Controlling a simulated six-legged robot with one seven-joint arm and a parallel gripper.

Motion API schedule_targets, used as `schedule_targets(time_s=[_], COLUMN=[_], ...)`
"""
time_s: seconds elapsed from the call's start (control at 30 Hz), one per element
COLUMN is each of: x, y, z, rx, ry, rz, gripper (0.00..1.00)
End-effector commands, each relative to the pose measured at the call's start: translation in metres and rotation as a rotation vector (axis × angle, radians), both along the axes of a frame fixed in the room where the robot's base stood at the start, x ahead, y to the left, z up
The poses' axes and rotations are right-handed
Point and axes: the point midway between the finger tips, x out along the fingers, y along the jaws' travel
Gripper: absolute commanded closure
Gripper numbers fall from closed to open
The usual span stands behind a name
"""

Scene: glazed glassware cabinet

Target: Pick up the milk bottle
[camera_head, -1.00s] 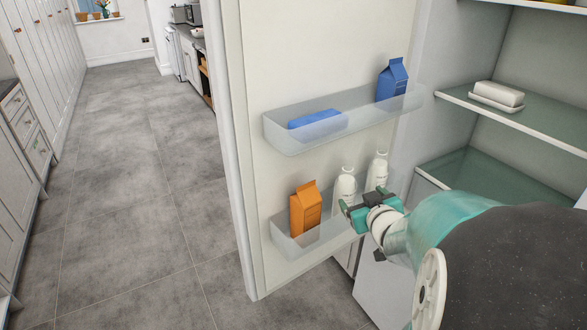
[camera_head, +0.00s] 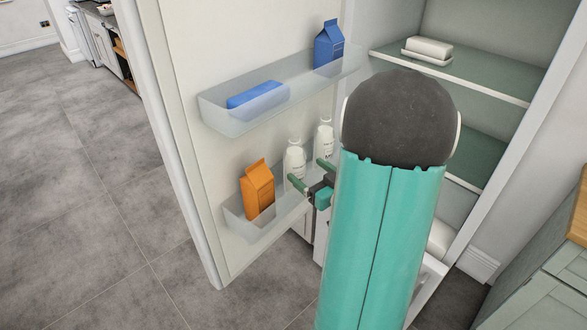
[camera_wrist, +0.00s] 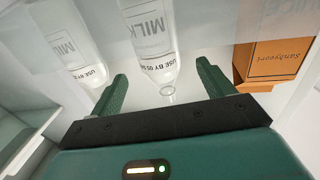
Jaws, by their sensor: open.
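Two white milk bottles stand in the lower shelf bin of the open fridge door, a left one (camera_head: 294,158) and a right one (camera_head: 324,138). My gripper (camera_head: 308,172) is open in front of them. In the wrist view the bottles look upside down. There the bottle nearest the orange carton, labelled MILK (camera_wrist: 147,35), lies between the lines of my two open fingers (camera_wrist: 160,72), its neck pointing toward my palm. The other bottle (camera_wrist: 66,40) is outside the left finger. Whether the fingers touch a bottle is not clear.
An orange carton (camera_head: 257,190) stands in the same door bin (camera_head: 238,222), close to the left bottle. The upper bin (camera_head: 215,118) holds a blue pack (camera_head: 258,95) and a blue carton (camera_head: 328,45). A white butter dish (camera_head: 428,50) sits on a fridge shelf.

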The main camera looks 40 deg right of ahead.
Motion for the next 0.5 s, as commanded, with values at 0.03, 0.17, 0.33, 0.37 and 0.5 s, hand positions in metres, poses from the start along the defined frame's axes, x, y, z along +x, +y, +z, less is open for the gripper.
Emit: schedule_targets(time_s=[0.03, 0.17, 0.33, 0.37, 0.5], x=[0.007, 0.017, 0.033, 0.038, 0.061], y=[0.001, 0.000, -0.001, -0.001, -0.003], z=[0.000, 0.000, 0.000, 0.001, 0.000], rx=[0.001, 0.001, 0.001, 0.000, 0.001], ry=[0.000, 0.000, -0.001, -0.001, 0.001], rz=[0.003, 0.001, 0.002, 0.003, 0.002], gripper=[0.19, 0.19, 0.19, 0.19, 0.19])
